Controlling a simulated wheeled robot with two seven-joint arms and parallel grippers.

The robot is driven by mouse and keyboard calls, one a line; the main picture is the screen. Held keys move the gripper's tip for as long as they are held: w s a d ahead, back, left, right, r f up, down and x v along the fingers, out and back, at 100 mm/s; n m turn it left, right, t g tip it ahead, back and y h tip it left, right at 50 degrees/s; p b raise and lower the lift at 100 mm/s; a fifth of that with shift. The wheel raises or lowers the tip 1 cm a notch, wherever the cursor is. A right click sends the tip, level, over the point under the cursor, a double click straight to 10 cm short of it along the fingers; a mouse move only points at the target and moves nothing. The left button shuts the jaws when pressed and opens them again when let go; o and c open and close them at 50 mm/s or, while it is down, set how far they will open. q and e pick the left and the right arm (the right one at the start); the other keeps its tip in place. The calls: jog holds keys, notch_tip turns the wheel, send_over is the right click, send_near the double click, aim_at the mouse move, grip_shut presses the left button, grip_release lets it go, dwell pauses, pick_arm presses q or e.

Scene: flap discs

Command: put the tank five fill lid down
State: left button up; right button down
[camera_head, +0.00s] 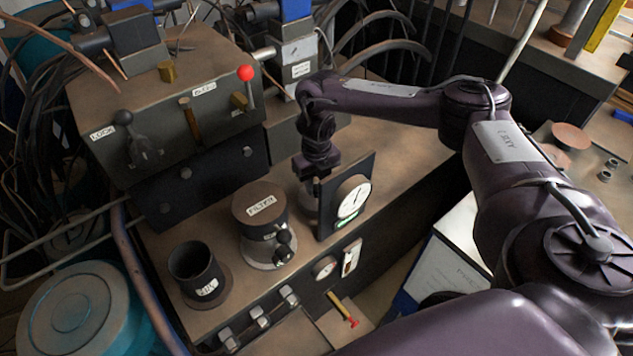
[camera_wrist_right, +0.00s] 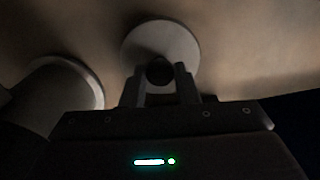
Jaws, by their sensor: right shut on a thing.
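My right gripper (camera_head: 314,188) is low over the brown bench, behind the upright gauge panel, which hides part of it. In the right wrist view its fingers (camera_wrist_right: 160,76) are shut on a dark round knob. Around and beyond the knob shows a pale round disc, which looks like the lid (camera_wrist_right: 168,36). In the head view only a small greyish part shows below the gripper. I cannot tell whether the lid touches the surface under it, or which tank is number five. My left gripper is not in view.
The gauge panel (camera_head: 346,196) stands right beside the gripper. A canister labelled FILTER (camera_head: 261,204) and an open dark cup (camera_head: 195,270) stand to the left. A control box (camera_head: 150,115) with levers is behind them. Bare bench (camera_head: 420,150) lies to the right.

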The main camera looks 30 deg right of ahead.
aim_at(316, 186)
jog(key=c, duration=1.1)
grip_release()
jog(key=shift+f, duration=0.15)
jog(key=shift+r, duration=0.25)
jog(key=shift+w+r, duration=0.1)
jog(key=shift+r, duration=0.25)
notch_tip(316, 186, up, 5)
jog(key=shift+r, duration=0.1)
notch_tip(316, 186, up, 6)
jog(key=shift+f+p, duration=0.1)
jog(key=shift+p, duration=1.05)
